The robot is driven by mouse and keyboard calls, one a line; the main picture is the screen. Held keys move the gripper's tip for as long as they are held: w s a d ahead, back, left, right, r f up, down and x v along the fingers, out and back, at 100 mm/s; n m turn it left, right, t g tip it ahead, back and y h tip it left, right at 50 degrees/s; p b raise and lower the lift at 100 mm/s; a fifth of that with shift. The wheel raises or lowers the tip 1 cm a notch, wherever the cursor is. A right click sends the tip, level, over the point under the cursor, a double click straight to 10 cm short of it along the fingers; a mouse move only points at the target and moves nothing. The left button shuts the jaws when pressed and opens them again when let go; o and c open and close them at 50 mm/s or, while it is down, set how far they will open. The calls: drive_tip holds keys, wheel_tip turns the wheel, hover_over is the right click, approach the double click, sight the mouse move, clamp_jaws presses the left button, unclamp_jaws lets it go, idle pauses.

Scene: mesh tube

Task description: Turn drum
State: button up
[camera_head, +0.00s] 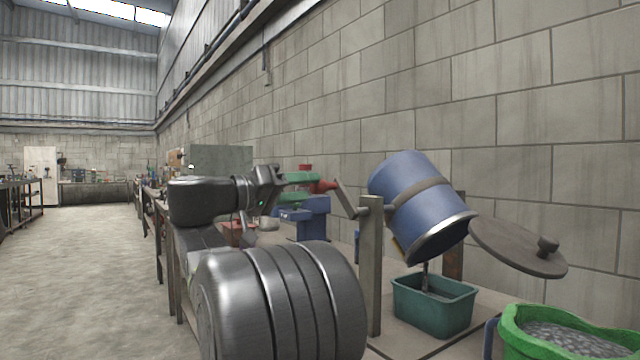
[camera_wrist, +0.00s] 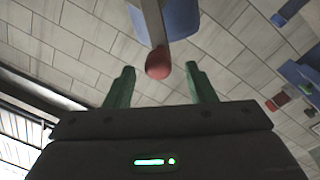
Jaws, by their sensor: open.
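The blue drum (camera_head: 408,190) hangs tilted on a stand with a grey post (camera_head: 370,265), its rimmed mouth facing down and right. A crank arm (camera_head: 347,198) on its left side ends in a red handle (camera_head: 324,186). The red handle's end also shows in the wrist view (camera_wrist: 158,62), between my open fingertips. My gripper (camera_head: 304,179) is open at the handle; it also shows in the wrist view (camera_wrist: 160,84). I see gaps on both sides of the handle there; exact depth is hard to tell.
A green tub (camera_head: 432,312) stands under the drum mouth. A round dark lid (camera_head: 515,248) with a knob is right of the drum. A green sack (camera_head: 518,338) of grey pellets is at front right. Open floor lies left.

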sight(325, 185)
drive_tip(key=p+v, duration=0.1)
drive_tip(key=v, duration=0.7)
drive_tip(key=shift+d, duration=0.1)
drive_tip(key=b+x, duration=0.2)
drive_tip(key=x, duration=1.1)
drive_tip(key=shift+w+d, duration=0.25)
drive_tip(key=shift+d, duration=0.05)
drive_tip(key=shift+a, duration=0.1)
